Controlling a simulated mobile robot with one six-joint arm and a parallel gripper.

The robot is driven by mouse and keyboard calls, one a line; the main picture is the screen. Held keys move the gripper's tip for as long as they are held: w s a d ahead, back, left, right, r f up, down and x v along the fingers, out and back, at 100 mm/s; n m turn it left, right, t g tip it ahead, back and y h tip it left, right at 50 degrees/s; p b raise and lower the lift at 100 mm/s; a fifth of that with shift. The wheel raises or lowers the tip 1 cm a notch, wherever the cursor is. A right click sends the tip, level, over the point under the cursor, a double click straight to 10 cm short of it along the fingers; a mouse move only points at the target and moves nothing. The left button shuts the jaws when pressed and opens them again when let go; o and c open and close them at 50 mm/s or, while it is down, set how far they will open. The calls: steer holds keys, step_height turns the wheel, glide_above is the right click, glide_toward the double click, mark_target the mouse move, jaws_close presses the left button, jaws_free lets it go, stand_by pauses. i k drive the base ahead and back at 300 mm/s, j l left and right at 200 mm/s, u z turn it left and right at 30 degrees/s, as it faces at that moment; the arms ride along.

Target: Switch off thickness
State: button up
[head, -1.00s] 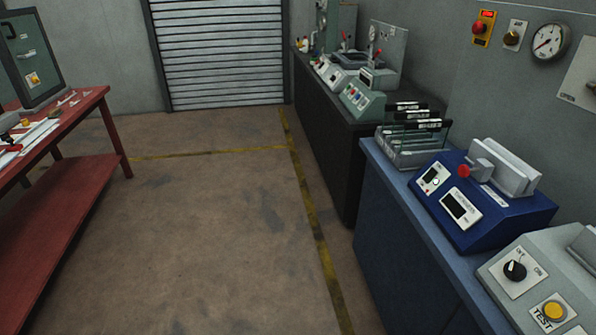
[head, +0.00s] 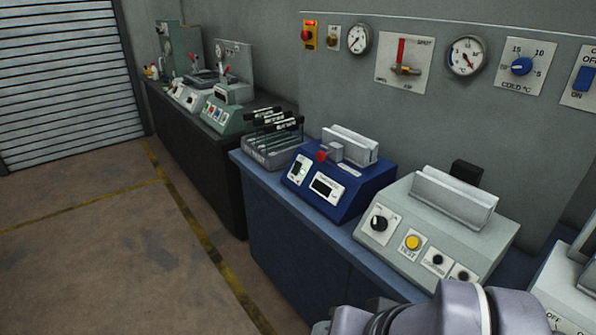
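A blue bench device (head: 340,182) stands on the blue bench, right of the middle. Its sloped front has a white plate with a dark switch (head: 296,168) and a small green light (head: 303,171) that looks lit. Beside it is a dark display (head: 325,188) on a white plate. A red knob (head: 321,156) sits on top. The lettering is too small to read, so I cannot confirm which device is the thickness one. My gripper is out of view; only grey-violet links of my arm show at the bottom right.
A grey device (head: 437,225) with a black knob and yellow button stands to the right on the blue bench (head: 285,227). A rack (head: 273,145) stands left of the blue device. Gauges and switches line the wall. The floor (head: 110,250) at left is clear.

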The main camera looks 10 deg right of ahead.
mark_target(297, 165)
steer(key=i+j, duration=0.1)
steer(key=i, duration=0.35)
steer(key=i+j+z, duration=0.1)
steer(key=i, duration=0.35)
steer(key=i+j, duration=0.15)
steer(key=i, duration=0.35)
steer(key=i+j+z, duration=0.1)
steer(key=i, duration=0.35)
